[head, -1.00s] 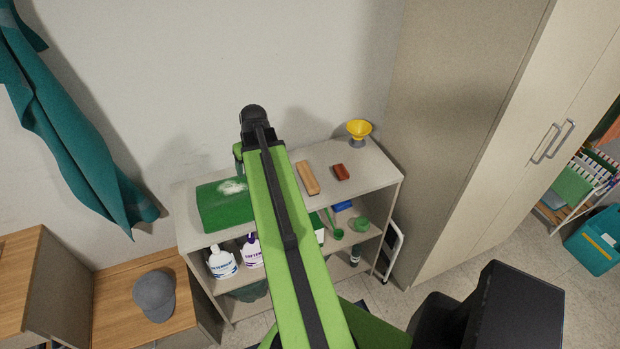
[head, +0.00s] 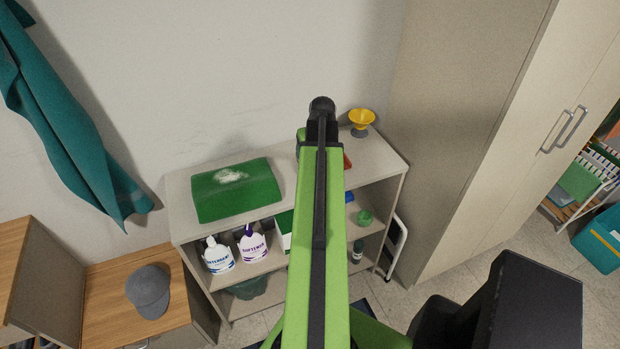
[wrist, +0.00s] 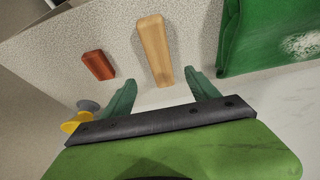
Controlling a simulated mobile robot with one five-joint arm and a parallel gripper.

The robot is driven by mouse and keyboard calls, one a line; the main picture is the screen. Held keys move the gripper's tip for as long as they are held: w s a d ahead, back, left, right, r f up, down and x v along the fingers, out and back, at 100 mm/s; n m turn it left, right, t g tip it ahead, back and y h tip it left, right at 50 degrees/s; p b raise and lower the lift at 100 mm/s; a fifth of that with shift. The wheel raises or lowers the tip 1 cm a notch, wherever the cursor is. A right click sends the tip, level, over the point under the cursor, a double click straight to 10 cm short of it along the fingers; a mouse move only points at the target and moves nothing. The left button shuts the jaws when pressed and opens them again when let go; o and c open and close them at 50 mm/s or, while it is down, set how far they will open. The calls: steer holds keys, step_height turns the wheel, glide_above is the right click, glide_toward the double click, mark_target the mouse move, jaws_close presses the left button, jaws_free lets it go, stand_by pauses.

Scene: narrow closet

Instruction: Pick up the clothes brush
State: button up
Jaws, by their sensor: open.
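A long tan wooden block, which looks like the clothes brush (wrist: 154,50), lies on the shelf top in the wrist view. Its near end points in between the two green fingers of my gripper (wrist: 160,80). The gripper is open and empty, with one finger to each side of the block's near end; I cannot tell how high the fingers are above the shelf. In the head view my arm hides the brush and most of the gripper.
A red-brown block (wrist: 98,65) lies beside the brush. A yellow funnel-shaped thing (head: 361,118) stands at the shelf's back right. A green cloth (head: 215,205) with a white patch covers the left of the shelf top (head: 376,168). A tall cabinet (head: 450,120) stands to the right.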

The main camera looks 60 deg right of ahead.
steer(key=b+x, duration=0.2)
steer(key=x, duration=0.2)
steer(key=b+x, duration=0.5)
steer(key=shift+f, duration=0.3)
steer(key=shift+r, duration=0.2)
jaws_close()
steer(key=shift+r, duration=0.1)
